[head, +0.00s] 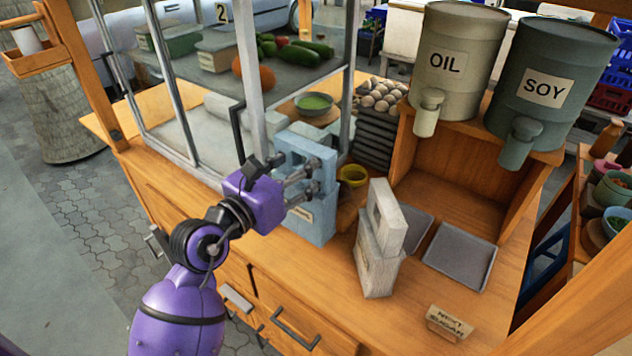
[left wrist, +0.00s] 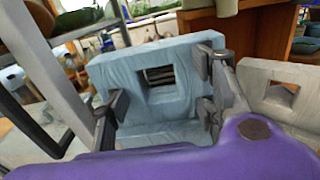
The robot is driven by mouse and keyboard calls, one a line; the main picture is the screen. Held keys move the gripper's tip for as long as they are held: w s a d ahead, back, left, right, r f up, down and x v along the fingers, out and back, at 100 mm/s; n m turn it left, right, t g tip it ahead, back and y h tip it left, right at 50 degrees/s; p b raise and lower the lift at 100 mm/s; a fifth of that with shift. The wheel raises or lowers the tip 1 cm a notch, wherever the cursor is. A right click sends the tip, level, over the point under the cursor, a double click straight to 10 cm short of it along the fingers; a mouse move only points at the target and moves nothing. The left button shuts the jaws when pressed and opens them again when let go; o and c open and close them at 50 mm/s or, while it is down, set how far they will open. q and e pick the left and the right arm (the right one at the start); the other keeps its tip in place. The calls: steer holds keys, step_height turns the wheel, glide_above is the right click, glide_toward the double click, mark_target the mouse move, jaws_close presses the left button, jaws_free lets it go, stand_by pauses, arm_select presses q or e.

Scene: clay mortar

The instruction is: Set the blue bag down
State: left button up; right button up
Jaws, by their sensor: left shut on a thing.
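The blue bag (head: 314,222) is a pale blue upright block with a square handle opening at its top and a small label low on its face. It is near the front edge of the wooden counter, beside the glass case. My left gripper (head: 300,182) comes in from the left and is shut on the upper part of the bag. In the left wrist view, the bag (left wrist: 190,62) fills the middle, with the fingers of the gripper (left wrist: 163,105) at its two sides. Whether its base touches the counter I cannot tell. My right gripper is out of view.
A similar whitish bag (head: 378,262) stands to the right. Two grey trays (head: 462,257) lie beyond it. A yellow cup (head: 352,176) is close behind the blue bag. The glass case (head: 252,70) is close on the left. A sugar sign (head: 450,322) stands at the front right.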

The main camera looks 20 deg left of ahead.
arm_select(q)
steer(key=f, duration=0.1)
steer(key=w+d+f, duration=0.1)
steer(key=w, duration=0.1)
steer(key=shift+d+f, duration=0.25)
steer(key=shift+f, duration=0.15)
step_height(320, 180, down, 4)
steer(key=shift+w+d+b, duration=0.1)
steer(key=shift+w+b, duration=0.05)
steer(key=shift+b, duration=0.5)
steer(key=o, duration=1.2)
steer(key=shift+c, duration=0.2)
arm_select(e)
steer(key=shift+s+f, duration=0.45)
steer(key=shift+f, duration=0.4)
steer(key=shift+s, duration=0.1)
